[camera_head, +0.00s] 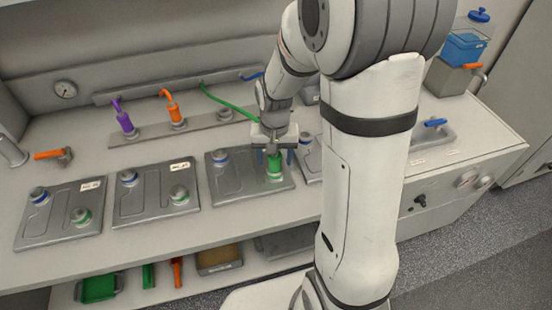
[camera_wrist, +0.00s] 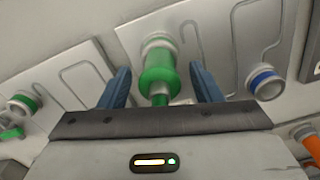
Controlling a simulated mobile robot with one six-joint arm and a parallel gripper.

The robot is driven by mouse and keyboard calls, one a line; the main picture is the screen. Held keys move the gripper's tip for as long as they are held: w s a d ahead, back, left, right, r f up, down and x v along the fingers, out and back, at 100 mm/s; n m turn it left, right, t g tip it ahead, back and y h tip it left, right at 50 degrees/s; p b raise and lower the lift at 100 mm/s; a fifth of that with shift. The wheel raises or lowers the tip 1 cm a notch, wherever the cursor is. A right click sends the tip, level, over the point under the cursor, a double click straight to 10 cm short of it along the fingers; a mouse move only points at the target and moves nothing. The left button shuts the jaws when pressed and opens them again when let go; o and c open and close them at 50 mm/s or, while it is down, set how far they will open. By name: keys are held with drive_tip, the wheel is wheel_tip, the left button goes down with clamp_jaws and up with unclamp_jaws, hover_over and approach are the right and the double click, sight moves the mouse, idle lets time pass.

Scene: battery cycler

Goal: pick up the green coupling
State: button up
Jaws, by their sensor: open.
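The green coupling (camera_head: 275,167) stands upright on the right-hand port of the third grey plate (camera_head: 228,187) from the left. My gripper (camera_head: 274,156) is above it and pointing down, with its blue fingers on either side. In the wrist view the green coupling (camera_wrist: 158,68) lies between the two open fingers of my gripper (camera_wrist: 161,80), with a visible gap on each side. Its narrow end is partly hidden by the dark gripper body.
A blue-ringed port (camera_wrist: 265,82) is beside my gripper on the same plate. A green hose (camera_head: 230,103) runs from the rear rail towards my arm. Purple (camera_head: 124,120) and orange (camera_head: 175,112) couplings stand behind. My arm hides part of the right-hand bench.

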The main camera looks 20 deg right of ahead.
drive_tip(key=shift+f, duration=0.3)
drive_tip(key=shift+c, duration=0.5)
drive_tip(key=c, duration=1)
